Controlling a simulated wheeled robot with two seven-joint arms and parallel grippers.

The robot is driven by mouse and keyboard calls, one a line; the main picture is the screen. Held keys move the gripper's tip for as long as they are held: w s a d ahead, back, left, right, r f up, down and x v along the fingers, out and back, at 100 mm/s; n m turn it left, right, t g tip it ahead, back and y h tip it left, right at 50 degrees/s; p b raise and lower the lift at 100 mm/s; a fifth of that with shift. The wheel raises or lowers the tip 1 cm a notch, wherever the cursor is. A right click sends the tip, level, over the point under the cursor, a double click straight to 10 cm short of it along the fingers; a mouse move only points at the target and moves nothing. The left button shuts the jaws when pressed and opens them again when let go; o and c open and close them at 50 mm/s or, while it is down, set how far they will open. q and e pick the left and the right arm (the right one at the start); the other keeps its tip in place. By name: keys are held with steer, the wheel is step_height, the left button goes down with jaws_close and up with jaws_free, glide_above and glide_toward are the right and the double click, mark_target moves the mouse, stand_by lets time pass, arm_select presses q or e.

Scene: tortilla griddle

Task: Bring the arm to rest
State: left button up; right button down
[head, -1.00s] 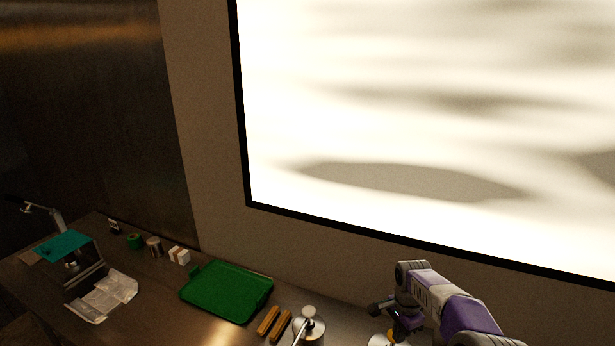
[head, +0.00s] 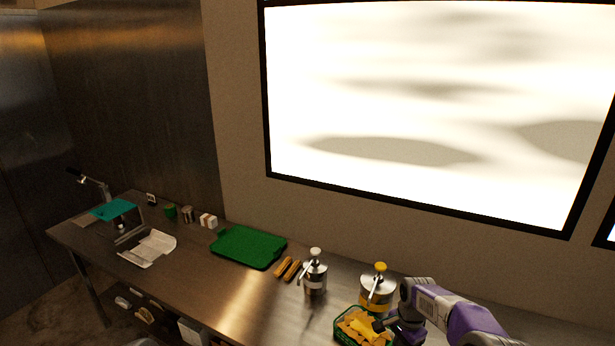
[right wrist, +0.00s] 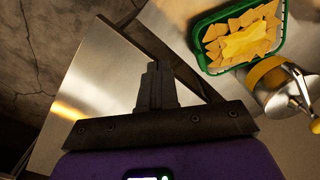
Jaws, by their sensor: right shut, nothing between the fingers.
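My right arm comes in from the lower right of the head view, and its gripper (head: 384,326) is low beside the green basket of chips (head: 362,328). In the right wrist view my right gripper (right wrist: 153,72) has its fingers together with nothing between them. The counter (right wrist: 100,80) shows behind the fingers. In that view the green basket (right wrist: 204,54), with chips and a yellow topping, is up and to the right, apart from the fingers. My left gripper is in neither view.
A pump dispenser with a yellow top (head: 377,289) stands just behind the basket. A white-topped dispenser (head: 315,274) stands to its left, near two tan bars (head: 287,268). A green tray (head: 248,246) and a crumpled wrapper (head: 148,248) lie farther left. The counter's front middle (head: 232,300) is clear.

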step_height(320, 180, down, 7)
steer(key=a+n, duration=0.2)
steer(key=s+a+f+n+y, duration=0.2)
steer(key=s+a+f, duration=0.3)
steer(key=s+f, duration=0.15)
steer(key=s+a+f+n+y, duration=0.1)
steer(key=s+a+f+n, duration=0.25)
steer(key=s+f, duration=0.35)
steer(key=s+a+n, duration=0.1)
steer(key=s+a, duration=0.1)
steer(key=s, duration=0.5)
steer(key=s+a+n, duration=0.1)
steer(key=s+a, duration=0.2)
steer(key=s, duration=0.3)
arm_select(q)
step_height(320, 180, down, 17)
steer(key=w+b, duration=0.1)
steer(key=b, duration=1.5)
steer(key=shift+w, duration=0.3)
arm_select(e)
step_height(320, 180, down, 17)
steer(key=shift+w+d+y, duration=0.15)
steer(key=shift+d+y, duration=0.15)
